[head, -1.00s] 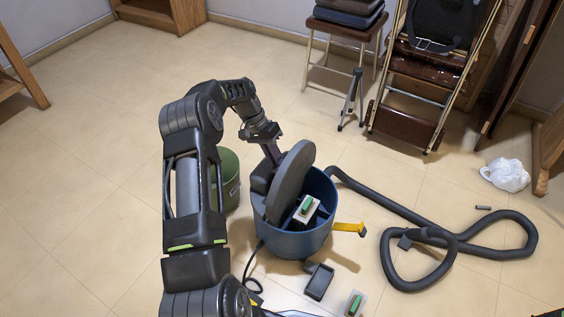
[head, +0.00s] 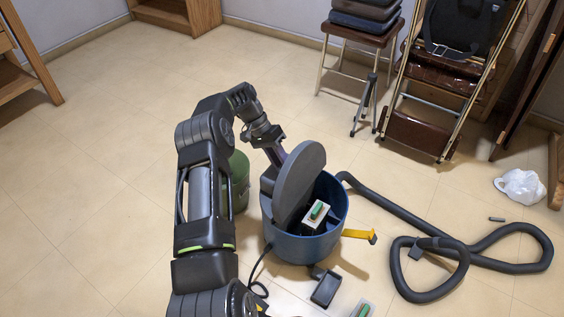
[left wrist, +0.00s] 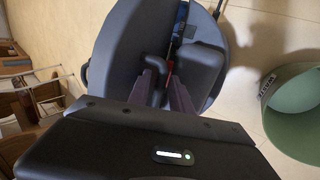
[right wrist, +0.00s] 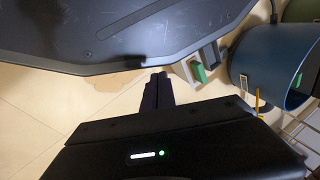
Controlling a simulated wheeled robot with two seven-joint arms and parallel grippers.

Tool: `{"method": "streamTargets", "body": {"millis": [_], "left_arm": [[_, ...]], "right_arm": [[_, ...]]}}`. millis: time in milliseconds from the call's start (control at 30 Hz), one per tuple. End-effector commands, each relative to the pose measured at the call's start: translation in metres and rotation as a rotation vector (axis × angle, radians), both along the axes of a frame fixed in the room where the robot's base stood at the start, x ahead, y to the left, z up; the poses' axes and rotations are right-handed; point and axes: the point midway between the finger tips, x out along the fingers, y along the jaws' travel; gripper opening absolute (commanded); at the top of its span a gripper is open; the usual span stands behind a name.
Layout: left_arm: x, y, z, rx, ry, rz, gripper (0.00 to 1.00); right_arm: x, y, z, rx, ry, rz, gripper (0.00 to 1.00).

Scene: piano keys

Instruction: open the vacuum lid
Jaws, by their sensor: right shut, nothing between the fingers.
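The vacuum is a blue round tub (head: 300,250) on the floor, seen in the head view. Its grey lid (head: 301,183) stands steeply tilted up at the tub's left side, so the inside shows. My left gripper (head: 281,156) is behind the lid. In the left wrist view the lid (left wrist: 118,60) fills the middle, and the left fingers (left wrist: 163,92) are apart, by a dark raised part of it; contact is unclear. My right gripper (right wrist: 157,88) is shut and empty above the floor; the tub (right wrist: 265,62) is to its right.
A white block with a green top (head: 318,213) is in the tub. A yellow piece (head: 358,235) sticks out right. A black hose (head: 400,213) loops on the floor. A green bucket (head: 241,182) stands behind my left arm. A dark tray (head: 326,289) lies in front.

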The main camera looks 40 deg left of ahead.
Motion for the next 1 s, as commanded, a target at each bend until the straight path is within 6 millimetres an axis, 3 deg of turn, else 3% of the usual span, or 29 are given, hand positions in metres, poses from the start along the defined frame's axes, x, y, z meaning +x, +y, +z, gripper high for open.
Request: {"method": "streamTargets", "body": {"millis": [467,633,1000], "left_arm": [[0.003,0.001,0.012,0.004,-0.010,0.002,0.34],[0.003,0.001,0.037,0.004,-0.011,0.001,0.34],[0.002,0.000,0.094,0.002,-0.007,0.002,0.34]], "right_arm": [[-0.001,0.000,0.006,0.000,0.002,0.001,0.00],[-0.003,0.000,0.021,0.001,0.007,0.004,0.00],[-0.017,0.013,0.078,0.022,0.031,0.036,0.00]]}}
